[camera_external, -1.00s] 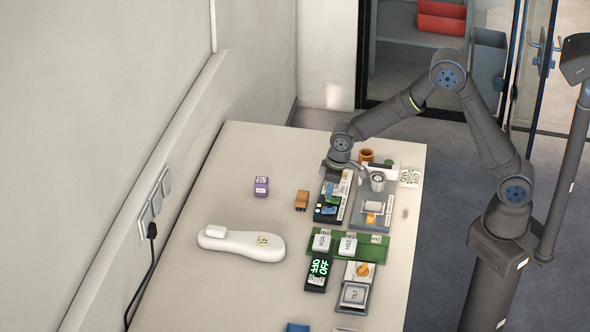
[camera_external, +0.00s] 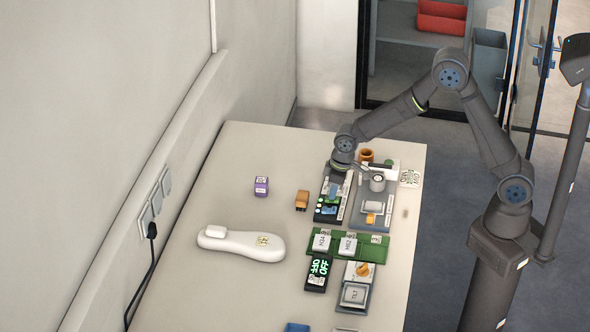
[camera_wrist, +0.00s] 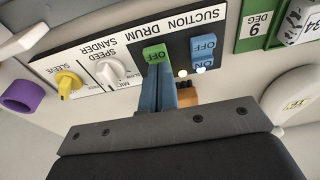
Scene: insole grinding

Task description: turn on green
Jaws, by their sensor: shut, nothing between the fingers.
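In the wrist view, a green switch (camera_wrist: 154,54) marked OFF sits on a control panel (camera_wrist: 178,44) lettered SUCTION DRUM. My gripper (camera_wrist: 160,68) is shut and empty, its blue fingertips right at the near edge of the green switch. I cannot tell whether they touch it. A blue switch pair (camera_wrist: 203,55) marked OFF and ON is just right of it. In the external view my gripper is above the panel's far part; its fingertips are too small to make out.
A white speed knob (camera_wrist: 109,72) and a yellow sleeve knob (camera_wrist: 68,82) stand left of the switch. An orange block (camera_external: 302,200) and a purple block (camera_external: 261,186) lie left of the panel. A white insole-shaped piece (camera_external: 240,243) lies nearer.

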